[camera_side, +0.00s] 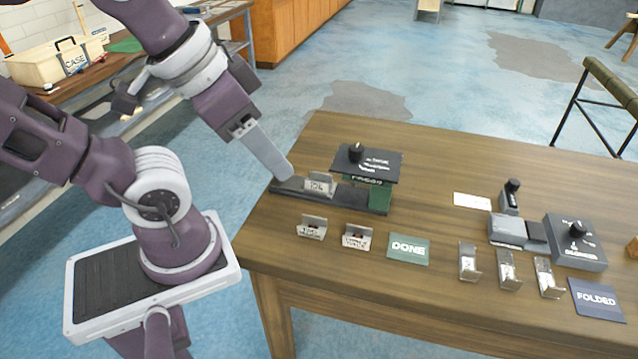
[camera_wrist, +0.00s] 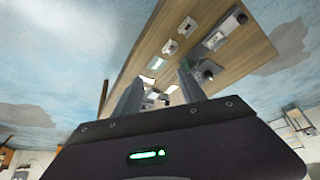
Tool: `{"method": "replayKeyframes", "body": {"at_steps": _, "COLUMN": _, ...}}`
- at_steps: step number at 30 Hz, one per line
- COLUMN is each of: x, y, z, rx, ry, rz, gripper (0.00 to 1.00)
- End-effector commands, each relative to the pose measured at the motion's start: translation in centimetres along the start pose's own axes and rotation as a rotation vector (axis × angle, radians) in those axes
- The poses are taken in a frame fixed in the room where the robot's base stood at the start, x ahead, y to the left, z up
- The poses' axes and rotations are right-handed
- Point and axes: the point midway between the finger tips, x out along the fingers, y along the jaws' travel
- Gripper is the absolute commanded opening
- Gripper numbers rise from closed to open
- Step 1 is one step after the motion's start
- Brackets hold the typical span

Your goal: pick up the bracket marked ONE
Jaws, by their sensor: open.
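Several small metal brackets stand on the wooden table. One bracket (camera_side: 319,184) with a short dark marking is on the dark base of the press (camera_side: 372,163); its marking may read ONE, but I cannot be sure. Two more marked brackets, a left one (camera_side: 312,228) and a right one (camera_side: 356,237), stand in front of the press; their words are too small to read surely. My gripper (camera_side: 289,173) is tilted down above the left end of the press base, left of the bracket there. In the wrist view its fingers (camera_wrist: 160,92) are apart with nothing held between them.
A green DONE card (camera_side: 408,249) lies right of the front brackets. Further right are three upright brackets (camera_side: 508,270), a dark device with a knob (camera_side: 575,242) and a FOLDED card (camera_side: 597,299).

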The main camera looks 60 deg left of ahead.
Motion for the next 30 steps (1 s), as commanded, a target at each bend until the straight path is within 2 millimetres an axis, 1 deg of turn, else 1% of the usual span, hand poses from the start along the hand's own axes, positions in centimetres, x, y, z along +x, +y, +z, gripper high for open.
{"method": "replayKeyframes", "body": {"at_steps": 1, "x": 0.0, "y": 0.0, "z": 0.0, "rx": 0.0, "ry": 0.0, "rz": 0.0, "gripper": 0.46}}
{"method": "replayKeyframes", "body": {"at_steps": 5, "x": 0.0, "y": 0.0, "z": 0.0, "rx": 0.0, "ry": 0.0, "rz": 0.0, "gripper": 0.21}}
{"method": "replayKeyframes", "body": {"at_steps": 13, "x": 0.0, "y": 0.0, "z": 0.0, "rx": -0.001, "ry": 0.0, "rz": 0.0, "gripper": 0.2}}
{"method": "replayKeyframes", "body": {"at_steps": 15, "x": 0.1, "y": -0.1, "z": -0.3, "rx": -0.028, "ry": -0.022, "rz": 0.004, "gripper": 0.2}}
{"method": "replayKeyframes", "body": {"at_steps": 17, "x": 0.5, "y": -0.1, "z": -1.1, "rx": -0.101, "ry": -0.082, "rz": 0.017, "gripper": 0.2}}
{"method": "replayKeyframes", "body": {"at_steps": 20, "x": 2.1, "y": -0.8, "z": -3.7, "rx": -0.336, "ry": -0.248, "rz": 0.062, "gripper": 0.2}}
{"method": "replayKeyframes", "body": {"at_steps": 21, "x": 3.1, "y": -1.5, "z": -5.1, "rx": -0.458, "ry": -0.322, "rz": 0.088, "gripper": 0.2}}
{"method": "replayKeyframes", "body": {"at_steps": 23, "x": 4.9, "y": -2.9, "z": -7.1, "rx": -0.646, "ry": -0.425, "rz": 0.129, "gripper": 0.2}}
{"method": "replayKeyframes", "body": {"at_steps": 24, "x": 6.4, "y": -4.2, "z": -8.4, "rx": -0.776, "ry": -0.49, "rz": 0.16, "gripper": 0.2}}
{"method": "replayKeyframes", "body": {"at_steps": 26, "x": 8.8, "y": -6.7, "z": -10.2, "rx": -0.976, "ry": -0.58, "rz": 0.209, "gripper": 0.2}}
{"method": "replayKeyframes", "body": {"at_steps": 27, "x": 10.7, "y": -8.7, "z": -11.0, "rx": -1.11, "ry": -0.633, "rz": 0.245, "gripper": 0.2}}
{"method": "replayKeyframes", "body": {"at_steps": 29, "x": 13.8, "y": -12.1, "z": -11.8, "rx": -1.313, "ry": -0.704, "rz": 0.303, "gripper": 0.2}}
{"method": "replayKeyframes", "body": {"at_steps": 30, "x": 15.9, "y": -14.6, "z": -11.8, "rx": -1.446, "ry": -0.743, "rz": 0.344, "gripper": 0.2}}
